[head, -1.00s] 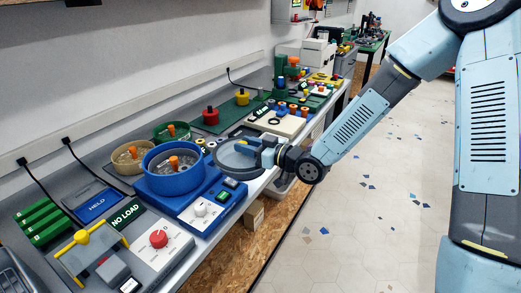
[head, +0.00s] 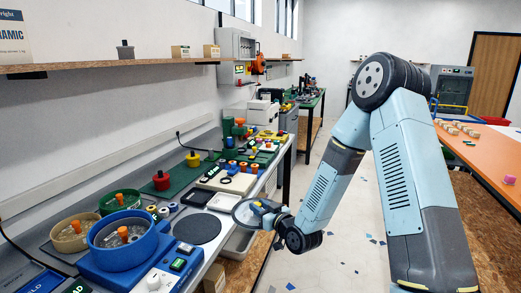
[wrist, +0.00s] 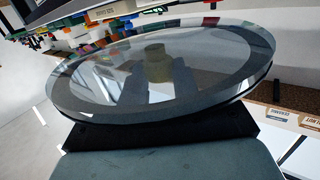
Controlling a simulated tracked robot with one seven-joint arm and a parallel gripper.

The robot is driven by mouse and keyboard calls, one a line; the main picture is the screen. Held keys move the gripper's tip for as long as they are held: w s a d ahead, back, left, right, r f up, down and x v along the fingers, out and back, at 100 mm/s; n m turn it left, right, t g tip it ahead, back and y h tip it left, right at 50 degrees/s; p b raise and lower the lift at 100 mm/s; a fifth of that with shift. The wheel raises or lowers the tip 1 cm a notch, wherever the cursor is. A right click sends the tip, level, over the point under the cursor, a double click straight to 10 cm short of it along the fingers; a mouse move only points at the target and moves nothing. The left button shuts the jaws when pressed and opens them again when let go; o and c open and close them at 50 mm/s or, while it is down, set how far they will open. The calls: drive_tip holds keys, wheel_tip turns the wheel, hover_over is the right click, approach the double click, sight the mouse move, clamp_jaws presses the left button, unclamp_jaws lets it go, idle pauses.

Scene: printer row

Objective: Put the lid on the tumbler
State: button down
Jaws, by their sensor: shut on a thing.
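The lid (head: 246,213) is a clear round disc with a dark rim. My gripper (head: 270,209) is shut on it at its right side and holds it up near the bench's front edge. In the wrist view the lid (wrist: 170,65) fills most of the picture, tilted, with a knob-like shape seen through it; the gripper's hold is hidden there. The tumbler (head: 104,262), which appears to be the open blue tub on a blue base, stands on the bench at lower left. An orange-tipped piece (head: 123,233) shows inside it. The lid is well apart from it, to the right.
A flat dark round pad (head: 197,228) lies on the bench between tumbler and lid. Tan (head: 71,235) and green (head: 121,201) tubs stand behind the tumbler. A white tray (head: 235,240) sits below the lid. A shelf (head: 130,65) runs along the wall above.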

drive_tip(key=w+d+f+m+t+h, duration=0.25)
drive_tip(key=d+f+m+h, duration=0.2)
drive_tip(key=d, duration=0.65)
drive_tip(key=w+d+f+m+t+h, duration=0.1)
drive_tip(key=w+d+f+m+h, duration=0.35)
drive_tip(key=d, duration=0.75)
drive_tip(key=s+f+n+h, duration=0.1)
drive_tip(key=s+f+n, duration=0.1)
drive_tip(key=s+f, duration=0.65)
drive_tip(key=a+r+n+g+y, duration=0.1)
drive_tip(key=a+r+n+y, duration=0.1)
drive_tip(key=a, duration=0.5)
drive_tip(key=a+r+n+g+y, duration=0.1)
drive_tip(key=a+r+n+y, duration=0.1)
drive_tip(key=a+r+y, duration=0.2)
drive_tip(key=a+r+n+g+y, duration=0.1)
drive_tip(key=a+r+n+y, duration=0.1)
drive_tip(key=a+r, duration=0.6)
drive_tip(key=shift+a+r+n+y, duration=0.2)
drive_tip(key=shift+a+y, duration=0.25)
drive_tip(key=shift+a, duration=0.5)
drive_tip(key=shift+a+r+n+y, duration=0.15)
drive_tip(key=shift+a+y, duration=0.3)
drive_tip(key=shift+a, duration=0.5)
drive_tip(key=s+a+r+n+g+y, duration=0.6)
drive_tip(key=s+a+r+g, duration=0.3)
drive_tip(key=s+a+r, duration=0.3)
drive_tip(key=s+a+n, duration=0.1)
drive_tip(key=s+a, duration=0.1)
drive_tip(key=a, duration=0.2)
